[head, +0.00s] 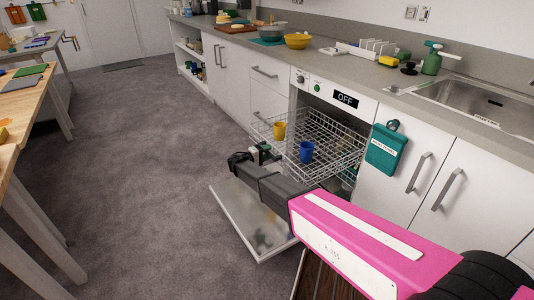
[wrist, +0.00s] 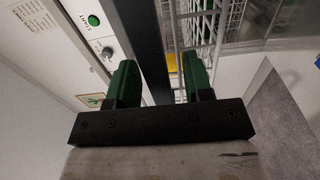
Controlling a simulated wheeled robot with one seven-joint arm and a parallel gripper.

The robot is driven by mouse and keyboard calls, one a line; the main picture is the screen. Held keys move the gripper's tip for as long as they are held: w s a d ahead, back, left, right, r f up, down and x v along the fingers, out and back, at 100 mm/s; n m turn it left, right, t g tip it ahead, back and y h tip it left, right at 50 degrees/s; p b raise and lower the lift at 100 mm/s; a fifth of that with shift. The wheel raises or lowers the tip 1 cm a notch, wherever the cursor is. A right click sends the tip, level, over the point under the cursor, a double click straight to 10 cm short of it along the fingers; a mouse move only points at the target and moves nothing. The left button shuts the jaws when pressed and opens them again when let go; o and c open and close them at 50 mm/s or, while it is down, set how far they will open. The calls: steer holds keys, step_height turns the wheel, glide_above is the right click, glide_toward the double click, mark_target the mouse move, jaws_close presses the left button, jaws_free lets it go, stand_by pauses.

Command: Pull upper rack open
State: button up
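The upper rack (head: 335,133) is a white wire basket of the dishwasher. It stands well out of the opening, over the lowered door (head: 243,215). A yellow cup (head: 279,130) and a blue cup (head: 306,151) are in it. My gripper (head: 265,152) is at the rack's front left side, with green fingers. In the wrist view my gripper (wrist: 158,62) has its fingers apart. Rack wires (wrist: 205,25) and a bit of yellow show beyond the right finger and the gap. I cannot tell whether a finger touches the rack. My arm hides part of the rack and door.
The dishwasher panel (head: 345,99) reads OFF. A teal board (head: 384,148) hangs to its right. A counter with bowls (head: 297,41) and a sink (head: 490,98) runs above. Wooden tables (head: 22,92) stand at left. The grey floor (head: 150,140) between is clear.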

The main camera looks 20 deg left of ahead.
steer(key=v, duration=1)
steer(key=shift+s+a, duration=0.3)
steer(key=shift+s, duration=0.1)
